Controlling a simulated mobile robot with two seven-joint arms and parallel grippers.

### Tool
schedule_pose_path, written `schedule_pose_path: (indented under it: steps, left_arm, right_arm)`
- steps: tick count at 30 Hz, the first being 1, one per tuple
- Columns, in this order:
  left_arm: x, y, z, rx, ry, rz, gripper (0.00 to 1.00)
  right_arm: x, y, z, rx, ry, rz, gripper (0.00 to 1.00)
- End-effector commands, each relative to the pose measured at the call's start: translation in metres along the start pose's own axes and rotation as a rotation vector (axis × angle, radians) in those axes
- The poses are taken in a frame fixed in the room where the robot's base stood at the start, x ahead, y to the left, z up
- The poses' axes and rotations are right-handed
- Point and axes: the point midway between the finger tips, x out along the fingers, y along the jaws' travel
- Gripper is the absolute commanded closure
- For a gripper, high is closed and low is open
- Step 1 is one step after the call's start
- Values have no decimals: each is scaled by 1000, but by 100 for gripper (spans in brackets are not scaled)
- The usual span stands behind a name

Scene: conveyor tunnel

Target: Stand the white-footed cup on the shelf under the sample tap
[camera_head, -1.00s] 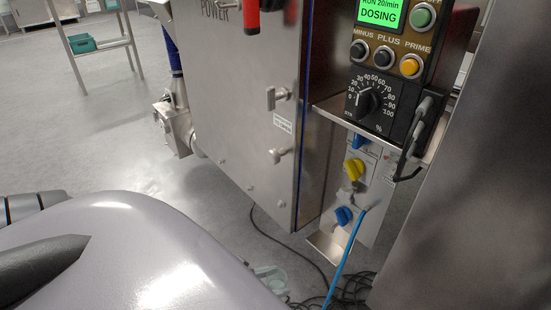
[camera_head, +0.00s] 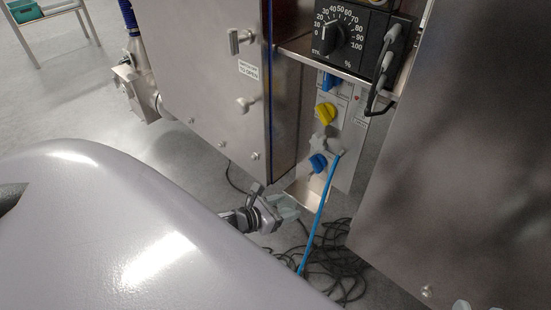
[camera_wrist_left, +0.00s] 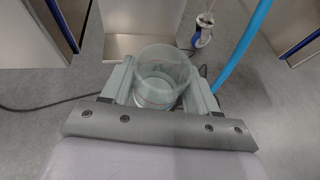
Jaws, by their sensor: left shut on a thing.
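The clear cup (camera_wrist_left: 162,72) with a pale base is between the two fingers of my left gripper (camera_wrist_left: 162,88), which is shut on it. In the head view, my left gripper (camera_head: 270,210) holds the cup (camera_head: 286,207) low, just left of the small steel shelf (camera_head: 306,194). The wrist view shows the shelf (camera_wrist_left: 140,47) beyond the cup; whether they touch is unclear. The sample tap with its blue handle (camera_head: 318,163) is above the shelf. A tap-like spout with a blue ring (camera_wrist_left: 202,38) shows right of the cup in the wrist view. My right gripper is not identifiable.
A blue hose (camera_head: 319,215) hangs down just right of the cup and shelf. Black cables (camera_head: 335,265) lie coiled on the floor below. A steel cabinet (camera_head: 215,80) stands left, and a large steel panel (camera_head: 460,170) closes off the right.

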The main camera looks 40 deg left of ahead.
Motion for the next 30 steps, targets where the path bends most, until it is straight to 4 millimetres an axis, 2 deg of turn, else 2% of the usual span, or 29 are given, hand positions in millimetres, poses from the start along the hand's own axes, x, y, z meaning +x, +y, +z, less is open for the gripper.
schedule_pose_path:
  steps: [18, 24, 30]
  left_arm:
    - [68, 15, 25, 1, -2, 1, 70]
    - [82, 18, 30, 0, -1, 0, 70]
    - [87, 18, 31, 1, 0, -1, 70]
  right_arm:
    - [-7, 3, -5, -53, 40, 15, 57]
    - [-6, 4, -3, -52, 35, 16, 57]
    - [-6, 4, -2, -52, 31, 16, 57]
